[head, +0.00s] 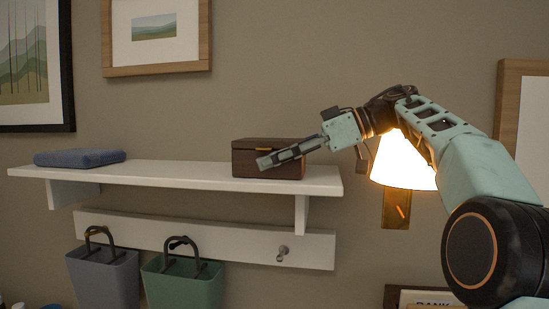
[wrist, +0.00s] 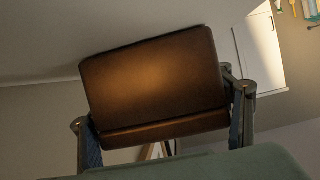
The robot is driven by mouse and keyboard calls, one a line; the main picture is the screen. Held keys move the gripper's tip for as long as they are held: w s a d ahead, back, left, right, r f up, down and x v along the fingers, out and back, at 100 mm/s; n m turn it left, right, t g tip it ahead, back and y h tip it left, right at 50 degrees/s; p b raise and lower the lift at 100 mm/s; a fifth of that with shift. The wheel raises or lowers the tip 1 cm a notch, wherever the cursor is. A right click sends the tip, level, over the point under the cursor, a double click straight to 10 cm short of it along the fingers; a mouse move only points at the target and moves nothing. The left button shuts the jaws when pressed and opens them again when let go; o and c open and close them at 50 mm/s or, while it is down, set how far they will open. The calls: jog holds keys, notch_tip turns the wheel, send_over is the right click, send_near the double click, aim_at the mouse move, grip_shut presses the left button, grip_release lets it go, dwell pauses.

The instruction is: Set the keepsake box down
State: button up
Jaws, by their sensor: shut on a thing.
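The keepsake box (head: 268,150) is a dark brown box with a small orange-gold tab at the top of its front. In the head view it is at the right end of the white wall shelf (head: 180,175), and its underside looks level with the shelf top; I cannot tell whether it bears on it. My gripper (head: 281,157) reaches in from the right, with a finger across the box's front. In the wrist view the box (wrist: 155,85) fills the space between my two fingers (wrist: 163,135), one on each side. My gripper is shut on the box.
A blue folded cloth or flat case (head: 80,158) lies at the shelf's left end, with bare shelf between it and the box. Below are a peg rail (head: 140,228), a grey bin (head: 105,280) and a green bin (head: 185,285). A lit wall lamp (head: 403,165) is close beside my arm.

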jog(key=o, duration=2.2)
jog(key=shift+f, duration=0.1)
jog(key=shift+c, duration=0.2)
jog(key=shift+d+r, duration=0.15)
jog(key=shift+r, duration=0.05)
jog(key=v, duration=0.7)
jog(key=shift+s+d, duration=0.1)
